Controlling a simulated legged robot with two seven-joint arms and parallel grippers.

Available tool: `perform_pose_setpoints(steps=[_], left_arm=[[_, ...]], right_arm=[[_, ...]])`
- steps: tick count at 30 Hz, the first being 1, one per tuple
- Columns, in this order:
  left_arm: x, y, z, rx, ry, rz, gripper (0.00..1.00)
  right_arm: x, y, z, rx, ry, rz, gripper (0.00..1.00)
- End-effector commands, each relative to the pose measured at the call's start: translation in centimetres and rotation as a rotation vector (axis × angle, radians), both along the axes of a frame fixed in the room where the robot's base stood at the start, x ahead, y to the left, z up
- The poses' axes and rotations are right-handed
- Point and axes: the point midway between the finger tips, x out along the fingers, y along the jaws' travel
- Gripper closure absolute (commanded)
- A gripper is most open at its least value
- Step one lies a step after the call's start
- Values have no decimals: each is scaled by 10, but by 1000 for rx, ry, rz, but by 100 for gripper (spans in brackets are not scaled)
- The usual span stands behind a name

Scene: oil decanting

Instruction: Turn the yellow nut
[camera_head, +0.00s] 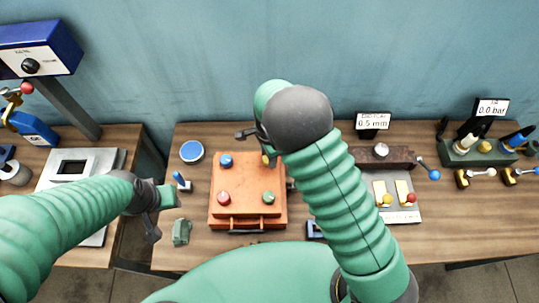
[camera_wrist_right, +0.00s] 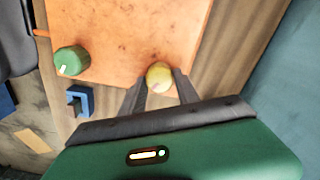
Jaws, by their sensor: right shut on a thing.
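The orange box (camera_head: 246,184) lies on the wooden table with coloured nuts near its corners. The yellow nut (camera_head: 265,160) is at its far right corner, partly hidden by my right arm. In the right wrist view the yellow nut (camera_wrist_right: 159,76) sits between the tips of my right gripper (camera_wrist_right: 160,84), which is shut on it. In the head view my right gripper (camera_head: 256,146) reaches over that corner from above. My left gripper (camera_head: 160,212) hangs empty left of the box, its fingers apart.
Blue (camera_head: 226,160), red (camera_head: 223,198) and green (camera_head: 268,197) nuts sit on the box's other corners. A blue-handled part (camera_head: 181,182) and a green block (camera_head: 181,232) stand left of the box. A dark bar with a switch plate (camera_head: 398,211) is at right.

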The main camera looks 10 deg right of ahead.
Motion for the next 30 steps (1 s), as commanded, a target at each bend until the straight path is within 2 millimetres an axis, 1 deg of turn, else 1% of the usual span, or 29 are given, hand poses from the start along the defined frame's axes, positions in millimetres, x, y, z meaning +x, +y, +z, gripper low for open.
perform_pose_setpoints(steps=[1, 3, 4, 8, 9, 17, 20, 23, 26, 30], left_arm=[[0, 0, 0, 0, 0, 0, 64], [0, 0, 0, 0, 0, 0, 64], [0, 0, 0, 0, 0, 0, 64], [0, 0, 0, 0, 0, 0, 64], [0, 0, 0, 0, 0, 0, 64], [0, 0, 0, 0, 0, 0, 64], [0, 0, -2, 0, 0, 0, 64], [0, 0, -6, 0, 0, 0, 64], [0, 0, -11, 0, 0, 0, 64], [0, 0, -18, 0, 0, 0, 64]], right_arm=[[-4, 4, -2, 5, 9, 3, 100], [-4, 4, -2, 5, 9, 3, 100], [-3, 4, -2, 5, 9, 3, 60], [-2, 3, -1, 4, 6, 2, 43], [-2, 2, -1, 3, 5, 2, 41], [0, 1, 0, 2, 0, 2, 41], [0, 1, 6, 2, 0, 2, 41], [1, 2, 24, 3, -4, 3, 41], [2, 3, 51, 4, -6, 3, 41], [2, 4, 93, 3, -5, 3, 41]])
